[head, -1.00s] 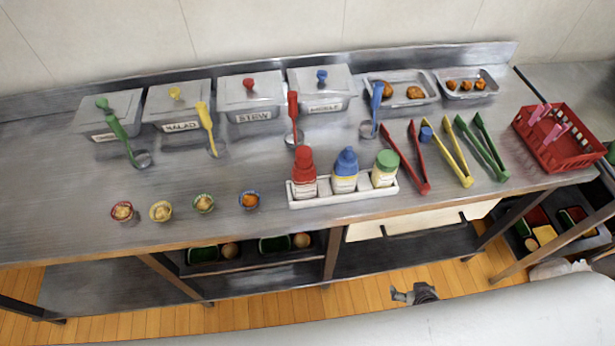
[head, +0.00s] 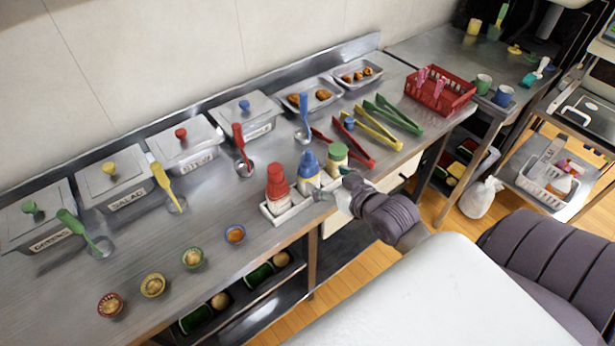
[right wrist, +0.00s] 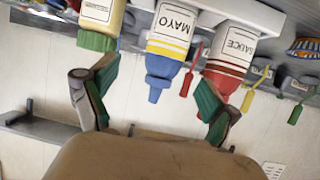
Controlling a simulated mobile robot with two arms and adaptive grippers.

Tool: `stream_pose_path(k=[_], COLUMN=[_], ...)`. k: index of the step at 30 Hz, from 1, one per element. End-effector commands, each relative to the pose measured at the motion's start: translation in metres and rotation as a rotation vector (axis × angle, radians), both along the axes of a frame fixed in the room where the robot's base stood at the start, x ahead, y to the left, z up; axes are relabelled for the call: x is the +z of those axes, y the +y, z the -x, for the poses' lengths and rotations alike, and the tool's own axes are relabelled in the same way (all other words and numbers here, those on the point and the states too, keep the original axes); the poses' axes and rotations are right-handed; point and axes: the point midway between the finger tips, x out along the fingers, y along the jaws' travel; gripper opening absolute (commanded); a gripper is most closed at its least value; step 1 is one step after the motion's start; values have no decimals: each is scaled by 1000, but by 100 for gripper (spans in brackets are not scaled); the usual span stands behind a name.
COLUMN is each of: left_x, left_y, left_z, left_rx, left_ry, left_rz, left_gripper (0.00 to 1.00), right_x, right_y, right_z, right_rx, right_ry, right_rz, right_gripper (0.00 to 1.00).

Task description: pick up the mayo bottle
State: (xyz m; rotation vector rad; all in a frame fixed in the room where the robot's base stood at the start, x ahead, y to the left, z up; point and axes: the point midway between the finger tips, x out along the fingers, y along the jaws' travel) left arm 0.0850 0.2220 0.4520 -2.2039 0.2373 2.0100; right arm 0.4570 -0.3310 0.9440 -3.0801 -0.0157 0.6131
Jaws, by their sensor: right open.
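The mayo bottle (head: 308,176), white with a blue cap, stands in a white holder (head: 290,215) between a red-capped sauce bottle (head: 277,188) and a green-capped bottle (head: 336,161). In the right wrist view, which looks upside down, the mayo bottle (right wrist: 172,38) shows its MAYO label, with its cap between the two fingers. My right gripper (head: 334,186) is open and empty at the near side of the holder. In the wrist view its green-padded fingers (right wrist: 159,76) flank the blue cap without visibly closing on it. My left gripper is not in view.
The sauce bottle (right wrist: 232,52) and the green-capped bottle (right wrist: 98,22) stand close on either side of the fingers. Coloured tongs (head: 375,130) lie behind the holder. Small cups (head: 193,258) stand to the left, and a red basket (head: 441,92) is farther right.

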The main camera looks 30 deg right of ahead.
Motion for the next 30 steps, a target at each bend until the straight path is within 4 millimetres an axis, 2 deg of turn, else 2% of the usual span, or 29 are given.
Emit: stream_pose_path(k=[3, 9, 18, 26, 27, 30], left_x=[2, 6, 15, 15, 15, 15], left_y=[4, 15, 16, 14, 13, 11], left_z=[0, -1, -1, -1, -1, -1], left_rx=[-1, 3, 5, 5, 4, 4], left_ry=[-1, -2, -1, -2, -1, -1], left_rz=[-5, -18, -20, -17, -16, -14], left_gripper=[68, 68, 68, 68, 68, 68], right_x=[-6, -10, -25, -28, -28, -28], right_y=[0, 1, 5, 5, 5, 5], right_z=[-15, -28, -66, -70, -70, -70], right_rx=[-1, 0, 0, 0, 0, 0], right_ry=[-1, 0, 1, 0, 0, 1], right_rz=[-1, 0, 1, 1, 1, 1], right_gripper=[87, 87, 87, 87, 86, 69])
